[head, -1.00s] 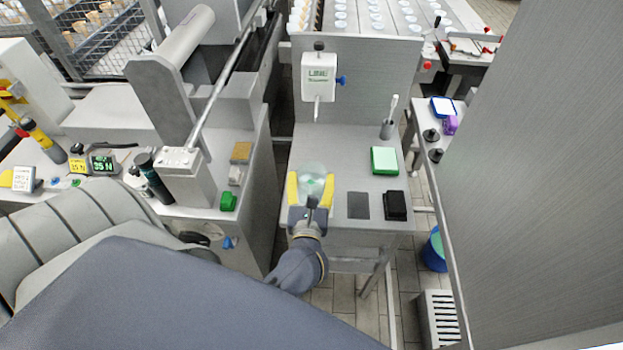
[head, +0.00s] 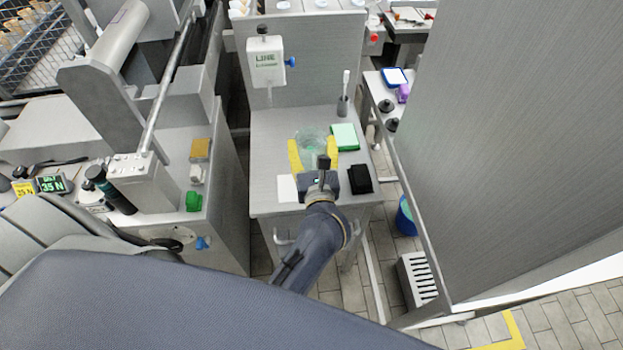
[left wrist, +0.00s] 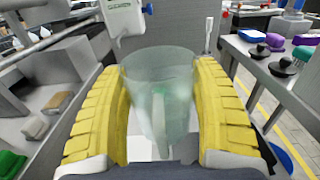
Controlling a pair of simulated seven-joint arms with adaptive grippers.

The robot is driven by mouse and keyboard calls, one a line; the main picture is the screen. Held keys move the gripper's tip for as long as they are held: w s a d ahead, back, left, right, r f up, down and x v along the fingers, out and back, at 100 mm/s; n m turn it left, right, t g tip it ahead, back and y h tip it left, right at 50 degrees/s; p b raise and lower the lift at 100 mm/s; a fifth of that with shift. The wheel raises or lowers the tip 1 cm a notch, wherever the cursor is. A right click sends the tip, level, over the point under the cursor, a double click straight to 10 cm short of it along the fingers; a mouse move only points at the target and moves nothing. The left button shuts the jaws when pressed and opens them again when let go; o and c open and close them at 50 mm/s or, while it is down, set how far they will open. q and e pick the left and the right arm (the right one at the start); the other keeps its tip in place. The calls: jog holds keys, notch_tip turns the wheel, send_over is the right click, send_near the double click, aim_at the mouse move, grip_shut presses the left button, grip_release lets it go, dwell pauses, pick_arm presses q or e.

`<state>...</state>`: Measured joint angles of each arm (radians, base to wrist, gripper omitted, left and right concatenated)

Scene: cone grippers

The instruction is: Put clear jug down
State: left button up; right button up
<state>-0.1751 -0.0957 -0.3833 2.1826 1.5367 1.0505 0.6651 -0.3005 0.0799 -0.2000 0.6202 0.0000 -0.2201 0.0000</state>
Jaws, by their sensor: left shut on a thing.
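The clear jug (head: 311,139) is a see-through, pale green vessel over the small steel table (head: 268,150) in the head view. My left gripper (head: 314,155) has its yellow fingers on both sides of the jug and is shut on it. In the left wrist view the jug (left wrist: 160,95) stands roughly upright between the two ribbed yellow fingers. I cannot tell whether its base touches the table. My right gripper is not in view.
A green-and-white pad (head: 345,137) and a black block (head: 360,179) lie right of the jug. A white patch (head: 287,188) lies left of the gripper. A white LINE dispenser (head: 267,65) hangs behind, and a brush holder (head: 343,105) stands at back right. The table's left side is clear.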

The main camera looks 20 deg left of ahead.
pick_arm(q)
jog(key=shift+d+f, duration=0.15)
jog(key=shift+f, duration=4)
jog(key=shift+f, duration=0.15)
jog(key=o, duration=1.5)
jog(key=shift+o, duration=0.2)
jog(key=shift+v, duration=3.8)
